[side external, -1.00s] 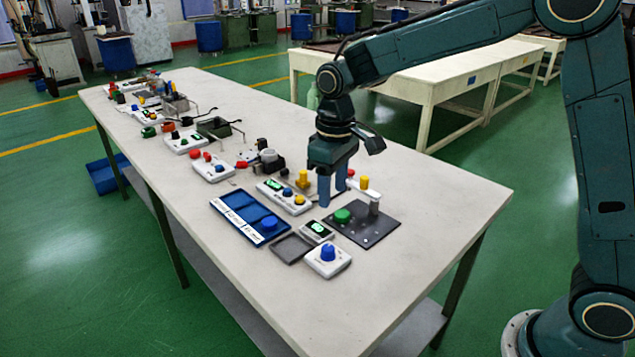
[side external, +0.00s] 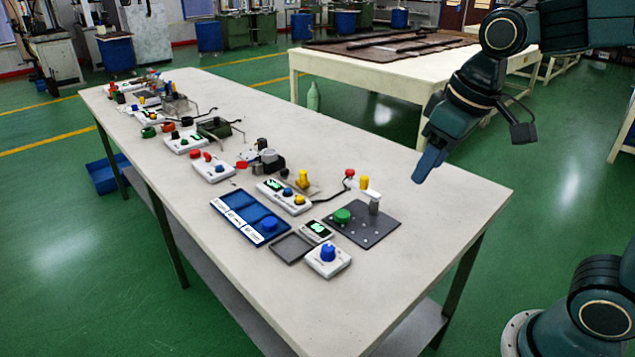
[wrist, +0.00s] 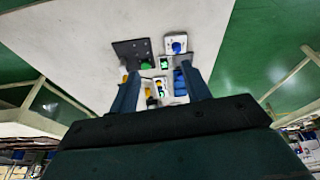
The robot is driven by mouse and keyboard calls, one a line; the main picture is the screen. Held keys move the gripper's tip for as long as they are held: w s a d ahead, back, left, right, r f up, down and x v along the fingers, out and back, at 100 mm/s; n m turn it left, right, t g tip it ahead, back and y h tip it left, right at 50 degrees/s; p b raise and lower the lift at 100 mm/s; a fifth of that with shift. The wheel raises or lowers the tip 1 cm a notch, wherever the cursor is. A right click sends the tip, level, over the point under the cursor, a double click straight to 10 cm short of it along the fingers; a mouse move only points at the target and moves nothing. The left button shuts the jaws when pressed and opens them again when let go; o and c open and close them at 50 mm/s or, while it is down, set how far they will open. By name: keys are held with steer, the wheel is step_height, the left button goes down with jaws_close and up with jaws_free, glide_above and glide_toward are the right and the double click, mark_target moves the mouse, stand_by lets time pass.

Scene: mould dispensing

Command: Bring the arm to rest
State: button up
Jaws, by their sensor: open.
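My gripper (side external: 421,178) hangs tilted above the right back edge of the table (side external: 420,260) in the side external view, clear of all objects. In the wrist view my gripper (wrist: 158,88) shows two blue fingers spread apart with nothing held between them. The dark plate (side external: 377,229) with a green button (side external: 342,215) and a grey post lies on the table to the left of and below the gripper. A white box with a blue knob (side external: 328,254) stands in front of the plate.
More control boxes line the far end. The table's right end is bare. A pale bench (side external: 370,75) stands behind.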

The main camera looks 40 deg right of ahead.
steer(key=s+d+f+m+t, duration=0.1)
steer(key=s+t, duration=0.1)
steer(key=s, duration=0.8)
steer(key=shift+d, duration=0.35)
steer(key=shift+f, duration=0.1)
stand_by(0.5)
